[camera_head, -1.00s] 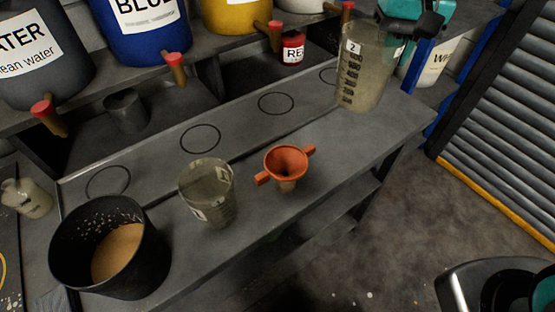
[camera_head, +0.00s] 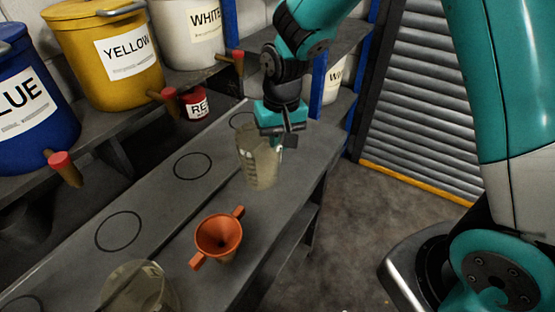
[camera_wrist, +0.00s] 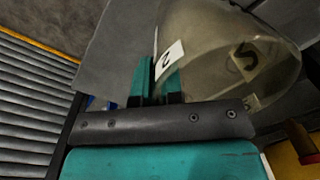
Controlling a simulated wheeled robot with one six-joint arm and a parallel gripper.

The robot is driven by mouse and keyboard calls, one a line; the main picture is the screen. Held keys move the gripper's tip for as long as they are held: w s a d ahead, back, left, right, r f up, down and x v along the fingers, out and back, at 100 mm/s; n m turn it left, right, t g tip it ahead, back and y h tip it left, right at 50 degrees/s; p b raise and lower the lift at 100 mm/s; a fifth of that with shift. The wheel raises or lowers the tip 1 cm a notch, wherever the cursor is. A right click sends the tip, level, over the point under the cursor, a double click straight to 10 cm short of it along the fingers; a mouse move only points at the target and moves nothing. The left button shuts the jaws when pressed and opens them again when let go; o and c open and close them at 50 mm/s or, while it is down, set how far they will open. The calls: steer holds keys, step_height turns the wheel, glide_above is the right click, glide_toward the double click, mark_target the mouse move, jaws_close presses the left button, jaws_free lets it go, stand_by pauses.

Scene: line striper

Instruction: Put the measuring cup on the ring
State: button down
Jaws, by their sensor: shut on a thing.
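A translucent measuring cup with dark scale marks (camera_head: 258,165) is at the far end of the grey bench. My gripper (camera_head: 282,146) is shut on its upper side. The cup looks upright, over or on the bench; I cannot tell whether its base touches. In the wrist view the cup (camera_wrist: 215,45), with a white "2" label, is beside the fingers (camera_wrist: 155,85). A thin dark ring (camera_head: 240,120) is drawn just behind the cup and partly hidden by it. More rings run along the bench: one nearer (camera_head: 192,166), another (camera_head: 118,231), and one cut at the lower left (camera_head: 22,303).
An orange funnel (camera_head: 219,236) stands on the bench in front of the cup. A second clear cup (camera_head: 138,288) is cut off at the bottom. Blue (camera_head: 32,100), yellow (camera_head: 105,50) and white (camera_head: 190,30) buckets with taps line the shelf behind. A small red can (camera_head: 197,104) sits below.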

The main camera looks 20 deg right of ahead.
step_height(320, 180, down, 7)
steer(key=shift+p, duration=0.45)
steer(key=shift+f, duration=0.2)
steer(key=c, duration=1.3)
jaws_free()
steer(key=shift+r, duration=0.1)
steer(key=shift+o, duration=0.2)
